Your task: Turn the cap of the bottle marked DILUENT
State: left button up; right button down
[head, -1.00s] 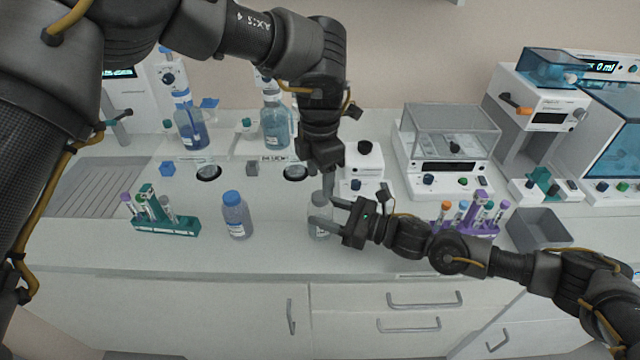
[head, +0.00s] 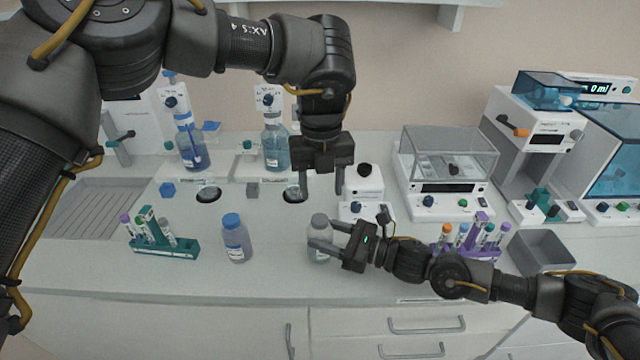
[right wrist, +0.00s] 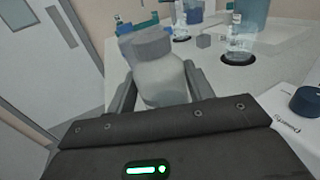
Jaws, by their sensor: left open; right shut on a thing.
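A clear bottle with a grey cap (head: 319,220) stands upright on the bench; its label is mostly hidden. My right gripper (head: 322,243) is shut on this bottle's body from the right. In the right wrist view the grey-capped bottle (right wrist: 160,80) sits between its fingers. My left gripper (head: 321,188) is open and empty, fingers pointing down, above the grey cap and apart from it. A blue-capped bottle (head: 236,240) stands to the left, with a label too small to read. I cannot read DILUENT on either bottle.
A teal tube rack (head: 178,248) stands at the left, a purple tube rack (head: 482,254) at the right. Behind are two dispenser bottles, a balance (head: 448,170) and a small white device (head: 364,185). A grey bin (head: 542,252) is far right. Bench between the two bottles is clear.

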aim_at(320, 219)
pick_arm(q)
jog(key=shift+a+n, duration=0.1)
jog(key=shift+n, duration=1.3)
jog(key=shift+f, duration=0.1)
jog(key=shift+f, duration=3.9)
jog(key=c, duration=1)
jog(key=o, duration=1.2)
jog(key=shift+c, duration=0.2)
jog(key=shift+r, duration=0.15)
notch_tip(320, 219, up, 12)
